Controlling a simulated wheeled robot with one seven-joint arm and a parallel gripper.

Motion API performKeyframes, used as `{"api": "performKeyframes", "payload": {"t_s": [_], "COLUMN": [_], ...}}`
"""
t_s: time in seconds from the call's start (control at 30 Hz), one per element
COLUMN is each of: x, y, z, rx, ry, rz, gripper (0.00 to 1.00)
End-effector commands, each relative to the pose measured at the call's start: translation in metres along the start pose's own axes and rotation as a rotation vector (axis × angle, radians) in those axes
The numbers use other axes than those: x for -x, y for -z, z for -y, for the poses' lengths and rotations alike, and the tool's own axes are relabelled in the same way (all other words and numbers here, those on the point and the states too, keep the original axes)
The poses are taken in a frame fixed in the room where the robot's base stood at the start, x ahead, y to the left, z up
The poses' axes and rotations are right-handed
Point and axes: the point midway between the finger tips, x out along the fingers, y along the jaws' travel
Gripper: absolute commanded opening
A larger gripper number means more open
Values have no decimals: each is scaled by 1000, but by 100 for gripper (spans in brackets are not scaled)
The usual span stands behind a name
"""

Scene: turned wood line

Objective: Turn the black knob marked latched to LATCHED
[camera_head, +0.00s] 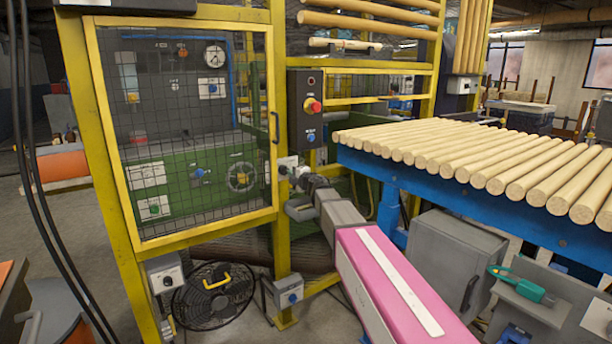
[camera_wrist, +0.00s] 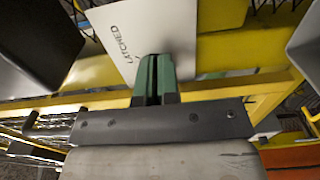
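A pale plate (camera_wrist: 150,32) with the word LATCHED on it fills the upper middle of the wrist view. In the head view a small part of the plate (camera_head: 288,161) shows on the yellow post, right of the mesh door. My gripper (camera_wrist: 156,62) has its green fingertips in front of the plate's lower edge, close together with a narrow dark gap between them. In the head view my gripper (camera_head: 291,172) reaches the plate from the right. The black knob cannot be made out; the fingers likely cover it. Whether they grip it cannot be told.
The yellow-framed mesh door (camera_head: 190,130) stands left of my gripper. A control box (camera_head: 306,108) with a red button is above it. A blue table (camera_head: 400,182) with several wooden rods is close on the right. A fan (camera_head: 213,295) sits below.

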Motion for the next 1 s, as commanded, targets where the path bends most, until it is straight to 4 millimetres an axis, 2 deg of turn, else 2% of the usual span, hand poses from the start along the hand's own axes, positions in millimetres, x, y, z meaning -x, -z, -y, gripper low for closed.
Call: {"api": "performKeyframes", "payload": {"t_s": [0.2,0.57,1.0], "x": [0,1,41], "y": [3,-6,-5], "z": [1,4,3], "rx": [2,1,0], "ry": [1,0,0], "rz": [-8,-6,-3], "gripper": [0,0,0]}}
